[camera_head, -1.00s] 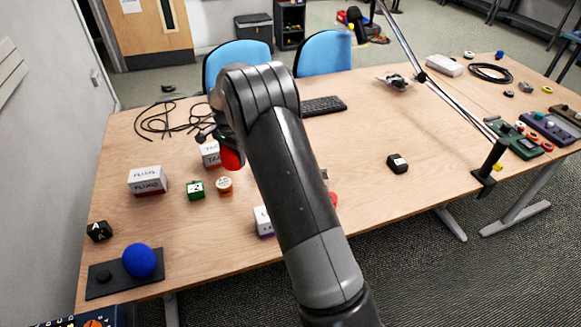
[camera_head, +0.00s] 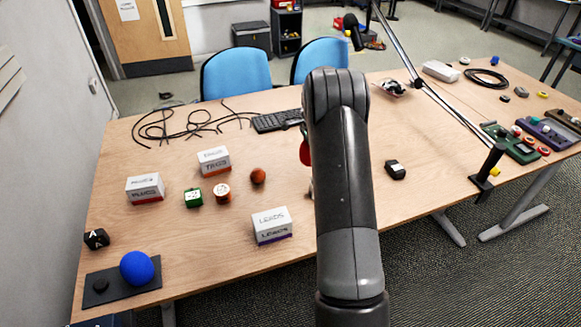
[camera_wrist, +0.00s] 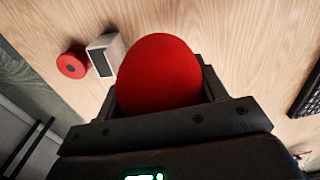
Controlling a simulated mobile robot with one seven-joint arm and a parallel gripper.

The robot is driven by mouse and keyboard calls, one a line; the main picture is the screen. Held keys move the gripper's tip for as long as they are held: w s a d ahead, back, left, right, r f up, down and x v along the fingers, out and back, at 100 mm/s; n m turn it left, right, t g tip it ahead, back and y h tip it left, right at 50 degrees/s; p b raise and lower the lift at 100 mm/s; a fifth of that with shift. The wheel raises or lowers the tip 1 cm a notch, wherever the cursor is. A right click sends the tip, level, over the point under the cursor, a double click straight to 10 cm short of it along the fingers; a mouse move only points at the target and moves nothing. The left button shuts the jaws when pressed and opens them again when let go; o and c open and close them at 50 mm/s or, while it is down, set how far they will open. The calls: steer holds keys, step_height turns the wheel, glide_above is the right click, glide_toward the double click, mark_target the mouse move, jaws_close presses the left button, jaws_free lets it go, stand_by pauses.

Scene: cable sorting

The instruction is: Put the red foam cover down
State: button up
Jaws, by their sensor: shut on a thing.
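The red foam cover (camera_wrist: 160,72) is a rounded red dome between the jaws of my gripper (camera_wrist: 162,92) in the wrist view. My gripper is shut on it, with a dark finger at each side. In the head view only a red sliver of the cover (camera_head: 305,152) shows at the left edge of my arm, over the middle of the table. My arm hides most of the gripper there. I cannot tell how high the cover is above the wood.
The wrist view shows a red round piece (camera_wrist: 72,62) and a small white-and-grey box (camera_wrist: 105,55) on the table. A keyboard (camera_head: 277,121) lies behind. Wood right of my arm is mostly clear.

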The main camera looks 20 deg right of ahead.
steer(key=w+a+f, duration=0.4)
steer(key=w+a, duration=0.1)
steer(key=shift+a+f, duration=0.25)
steer(key=shift+f, duration=0.05)
steer(key=shift+w+a+f, duration=0.1)
steer(key=shift+f, duration=1.9)
steer(key=shift+f, duration=0.2)
steer(key=o, duration=0.9)
steer(key=shift+o, duration=0.2)
